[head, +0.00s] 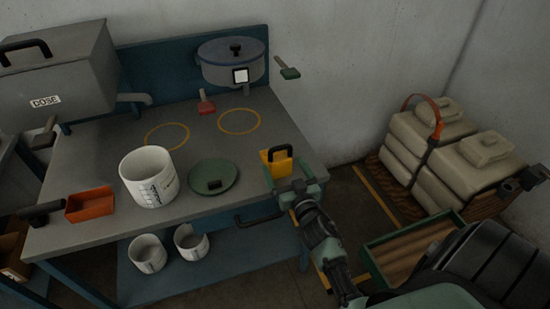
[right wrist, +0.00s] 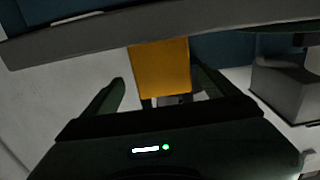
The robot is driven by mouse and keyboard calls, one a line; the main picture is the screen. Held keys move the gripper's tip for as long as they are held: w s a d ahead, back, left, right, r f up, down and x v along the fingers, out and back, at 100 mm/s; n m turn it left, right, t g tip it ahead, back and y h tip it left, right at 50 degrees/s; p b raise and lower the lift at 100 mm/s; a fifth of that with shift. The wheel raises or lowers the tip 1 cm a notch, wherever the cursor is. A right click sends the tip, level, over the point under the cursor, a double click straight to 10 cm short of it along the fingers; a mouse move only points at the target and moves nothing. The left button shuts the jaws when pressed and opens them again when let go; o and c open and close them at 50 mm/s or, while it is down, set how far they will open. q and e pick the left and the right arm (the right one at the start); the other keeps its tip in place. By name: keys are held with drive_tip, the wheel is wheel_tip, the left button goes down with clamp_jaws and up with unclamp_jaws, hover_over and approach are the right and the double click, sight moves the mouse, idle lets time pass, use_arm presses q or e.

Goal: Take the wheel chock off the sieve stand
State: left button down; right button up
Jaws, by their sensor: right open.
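The wheel chock appears to be the yellow block with a black loop handle (head: 278,164), at the right front edge of the grey worktop (head: 100,228). This blue-framed table seems to be the sieve stand. My right gripper (head: 293,181) is open at the table edge, right by the yellow block. In the right wrist view, the yellow block (right wrist: 160,68) shows between and just beyond the open fingers (right wrist: 160,90). The fingers look clear of its sides; I cannot tell whether they touch it. My left gripper is not in view.
A blue-grey pot (head: 231,62) is at the back. Pale stacked sacks (head: 430,135) and a green-rimmed crate (head: 375,258) are right.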

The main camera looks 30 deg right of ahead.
sight(276, 156)
drive_tip(key=x, duration=0.6)
drive_tip(key=shift+a+f, duration=0.1)
drive_tip(key=shift+a, duration=0.2)
drive_tip(key=c, duration=1.9)
